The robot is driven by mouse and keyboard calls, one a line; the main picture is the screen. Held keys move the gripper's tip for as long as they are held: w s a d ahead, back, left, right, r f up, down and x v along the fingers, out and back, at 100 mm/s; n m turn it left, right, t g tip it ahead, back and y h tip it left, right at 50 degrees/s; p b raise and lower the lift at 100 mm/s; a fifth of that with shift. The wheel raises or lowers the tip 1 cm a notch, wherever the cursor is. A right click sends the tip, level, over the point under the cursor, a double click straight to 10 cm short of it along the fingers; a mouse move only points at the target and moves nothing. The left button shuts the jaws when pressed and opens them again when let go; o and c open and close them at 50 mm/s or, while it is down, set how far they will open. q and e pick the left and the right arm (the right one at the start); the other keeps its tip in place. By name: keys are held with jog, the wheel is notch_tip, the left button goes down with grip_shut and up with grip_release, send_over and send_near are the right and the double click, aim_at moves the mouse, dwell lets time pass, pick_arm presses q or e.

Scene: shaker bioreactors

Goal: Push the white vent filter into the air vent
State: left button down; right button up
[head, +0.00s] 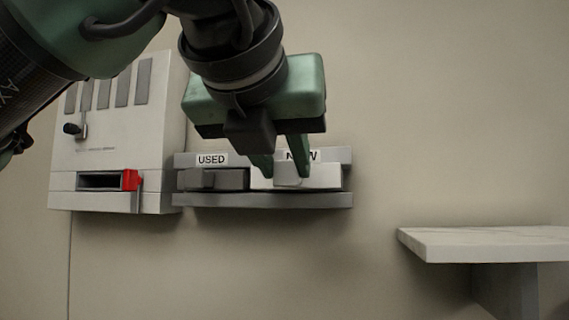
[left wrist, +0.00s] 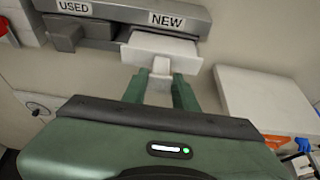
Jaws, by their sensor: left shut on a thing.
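The white vent filter (head: 325,177) sits in the NEW bay of a wall rack. In the left wrist view the white filter (left wrist: 160,45) sticks out of the bay under the NEW label, with its small handle (left wrist: 161,66) toward me. My left gripper (head: 283,172) is shut on that handle, its green fingers on either side of it in the left wrist view (left wrist: 160,84). The air vent (head: 118,125) is the pale wall unit at the left, with a dark slot (head: 98,181) near its bottom that looks empty. My right gripper is in neither view.
A dark grey filter (head: 224,180) sits in the USED bay, left of the white one. A red latch piece (head: 131,180) is at the slot's right end, and a dark-knobbed lever (head: 73,128) is above. A pale shelf (head: 490,245) juts out at the lower right.

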pick_arm(q)
jog(key=shift+s, duration=0.4)
jog(key=shift+s+a+b, duration=0.15)
jog(key=shift+s+b, duration=0.25)
jog(key=shift+s+a+b, duration=0.1)
jog(key=shift+s+b, duration=0.3)
jog(key=shift+s, duration=0.3)
jog(key=shift+s+a, duration=0.2)
jog(key=shift+s, duration=0.6)
dwell(0.5)
